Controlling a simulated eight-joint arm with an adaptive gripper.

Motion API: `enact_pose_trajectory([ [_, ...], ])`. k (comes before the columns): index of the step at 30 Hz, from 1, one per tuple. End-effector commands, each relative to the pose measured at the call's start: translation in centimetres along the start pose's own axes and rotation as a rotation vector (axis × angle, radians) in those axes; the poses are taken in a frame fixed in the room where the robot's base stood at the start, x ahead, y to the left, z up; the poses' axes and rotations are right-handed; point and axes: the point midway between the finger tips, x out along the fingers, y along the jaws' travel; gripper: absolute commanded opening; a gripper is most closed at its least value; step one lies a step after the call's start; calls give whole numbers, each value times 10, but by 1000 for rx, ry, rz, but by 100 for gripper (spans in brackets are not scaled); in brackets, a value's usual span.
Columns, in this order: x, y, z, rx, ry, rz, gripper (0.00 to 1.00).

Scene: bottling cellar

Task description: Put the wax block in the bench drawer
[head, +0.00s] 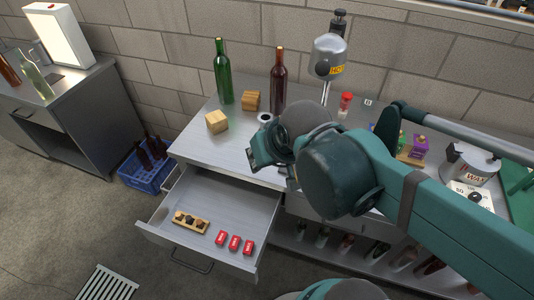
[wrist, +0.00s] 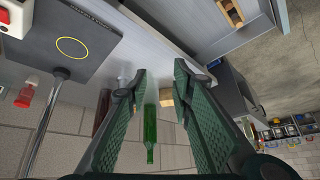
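A pale yellow block (head: 216,121), which looks like the wax block, sits on the steel bench top near its left front edge. A browner, banded block (head: 250,101) stands behind it to the right. The bench drawer (head: 182,191) is pulled open below the bench top. My gripper (head: 262,148) is over the bench's front part, right of the pale block and apart from it. In the wrist view my gripper (wrist: 160,75) has its fingers spread with nothing held. The tan block (wrist: 166,97) shows beyond the fingers there, partly covered by one.
A green bottle (head: 222,72) and a brown bottle (head: 278,80) stand behind the blocks. The drawer holds a small wooden rack (head: 191,222) and several red packets (head: 234,243); its back part is clear. A blue crate (head: 147,172) stands on the floor left.

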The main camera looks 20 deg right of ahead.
Motion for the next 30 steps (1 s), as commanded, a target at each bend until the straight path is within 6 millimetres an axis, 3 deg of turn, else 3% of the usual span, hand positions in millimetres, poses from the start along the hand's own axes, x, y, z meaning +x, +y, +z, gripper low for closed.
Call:
enact_pose_trajectory([
  [8,-16,11,-5,-60,48,13,24],
  [30,-17,11,-6,-64,51,14,24],
])
